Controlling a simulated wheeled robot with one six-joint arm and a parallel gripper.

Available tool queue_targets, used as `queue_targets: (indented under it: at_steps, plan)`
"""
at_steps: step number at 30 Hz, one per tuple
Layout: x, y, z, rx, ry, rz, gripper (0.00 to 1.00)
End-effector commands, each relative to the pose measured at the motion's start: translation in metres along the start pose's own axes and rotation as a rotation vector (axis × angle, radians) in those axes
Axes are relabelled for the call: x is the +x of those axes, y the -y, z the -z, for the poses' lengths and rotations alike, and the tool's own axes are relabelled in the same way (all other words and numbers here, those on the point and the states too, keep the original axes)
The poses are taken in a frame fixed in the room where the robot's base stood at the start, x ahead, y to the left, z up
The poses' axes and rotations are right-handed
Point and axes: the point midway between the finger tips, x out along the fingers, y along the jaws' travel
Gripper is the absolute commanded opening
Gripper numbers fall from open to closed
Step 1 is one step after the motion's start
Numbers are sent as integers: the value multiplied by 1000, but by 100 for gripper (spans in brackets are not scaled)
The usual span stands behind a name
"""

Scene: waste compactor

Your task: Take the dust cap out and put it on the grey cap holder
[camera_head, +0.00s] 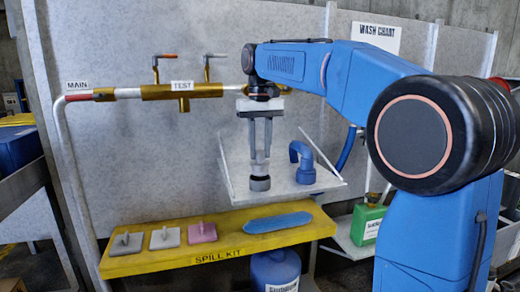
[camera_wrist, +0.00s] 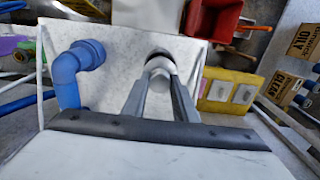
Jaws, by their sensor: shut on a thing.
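My gripper (camera_head: 260,172) points down over a light grey sloped panel (camera_head: 232,180). Its two long fingers are shut on a small pale grey piece, taken to be the dust cap (camera_wrist: 160,66). A dark round fitting (camera_head: 260,184) is directly at the fingertips; I cannot tell whether the cap is still seated in it. On the yellow shelf (camera_head: 160,262), to the lower left, a grey square plate with a small peg, apparently the grey cap holder (camera_head: 127,244), is leftmost. Beside it are a paler plate (camera_head: 165,237) and a pink one (camera_head: 202,232).
A blue bent pipe (camera_head: 303,162) stands close right of my gripper; it also shows in the wrist view (camera_wrist: 68,75). A blue flat object (camera_head: 277,222) lies at the shelf's right. Brass pipework (camera_head: 182,92) runs along the wall behind. A green container (camera_head: 367,222) stands lower right.

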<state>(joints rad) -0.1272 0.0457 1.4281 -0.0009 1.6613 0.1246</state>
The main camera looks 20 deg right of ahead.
Motion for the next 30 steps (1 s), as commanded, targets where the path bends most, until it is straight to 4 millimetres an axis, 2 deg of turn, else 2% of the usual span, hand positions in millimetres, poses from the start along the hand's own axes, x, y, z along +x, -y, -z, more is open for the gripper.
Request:
queue_targets:
  at_steps: [30]
  plan:
    - [13, 0, 0, 0, 0, 0, 3]
